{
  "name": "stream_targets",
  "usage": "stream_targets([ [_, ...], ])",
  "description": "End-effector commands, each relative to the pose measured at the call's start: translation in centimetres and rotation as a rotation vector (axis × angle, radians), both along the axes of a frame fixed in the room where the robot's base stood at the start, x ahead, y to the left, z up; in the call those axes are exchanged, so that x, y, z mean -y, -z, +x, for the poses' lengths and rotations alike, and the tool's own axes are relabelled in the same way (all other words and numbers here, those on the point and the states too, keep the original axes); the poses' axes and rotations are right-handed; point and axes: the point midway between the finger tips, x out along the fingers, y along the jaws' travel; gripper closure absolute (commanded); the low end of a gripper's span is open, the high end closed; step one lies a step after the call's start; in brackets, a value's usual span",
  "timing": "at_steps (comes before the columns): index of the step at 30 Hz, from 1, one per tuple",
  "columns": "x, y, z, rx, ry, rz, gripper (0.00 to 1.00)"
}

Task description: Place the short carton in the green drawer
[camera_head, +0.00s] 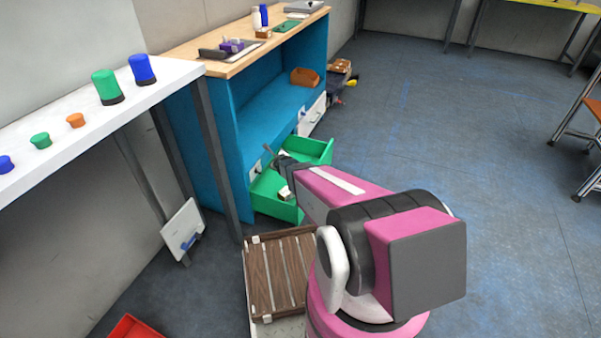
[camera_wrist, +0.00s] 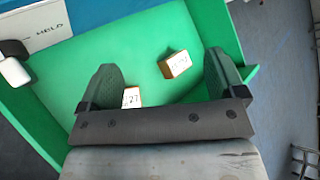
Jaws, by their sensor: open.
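The green drawer (camera_head: 316,147) is pulled out low from the blue cabinet. Its green floor (camera_wrist: 85,60) fills much of the wrist view. Two small box-shaped cartons with white labelled faces lie in it: one carton (camera_wrist: 176,65) with brown sides lies toward the right, and another carton (camera_wrist: 132,97) shows near the left finger, partly hidden by my gripper. Which of them is the short carton I cannot tell. My gripper (camera_wrist: 162,80) is open over the drawer, with nothing visibly held between its fingers. In the head view my arm hides part of the drawer.
A white panel marked HELD (camera_wrist: 40,25) and a white handle (camera_wrist: 13,68) border the drawer. The blue cabinet (camera_head: 225,140) has a wooden top with several items. A slatted wooden crate (camera_head: 283,270) stands in front.

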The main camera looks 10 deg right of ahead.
Motion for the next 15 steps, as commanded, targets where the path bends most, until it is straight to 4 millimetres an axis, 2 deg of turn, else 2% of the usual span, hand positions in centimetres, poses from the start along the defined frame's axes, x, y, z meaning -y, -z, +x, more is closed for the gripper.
stream_targets([
  [1, -0.7, -3.0, -2.6, -0.032, -0.141, -0.104, 0.11],
  [5, -2.0, -7.7, -8.0, -0.127, -0.554, -0.413, 0.11],
  [7, -2.1, -9.8, -11.4, -0.174, -0.777, -0.573, 0.11],
  [11, -1.3, -13.6, -18.7, -0.267, -1.195, -0.846, 0.11],
  [15, 0.8, -17.1, -26.1, -0.364, -1.606, -1.051, 0.11],
])
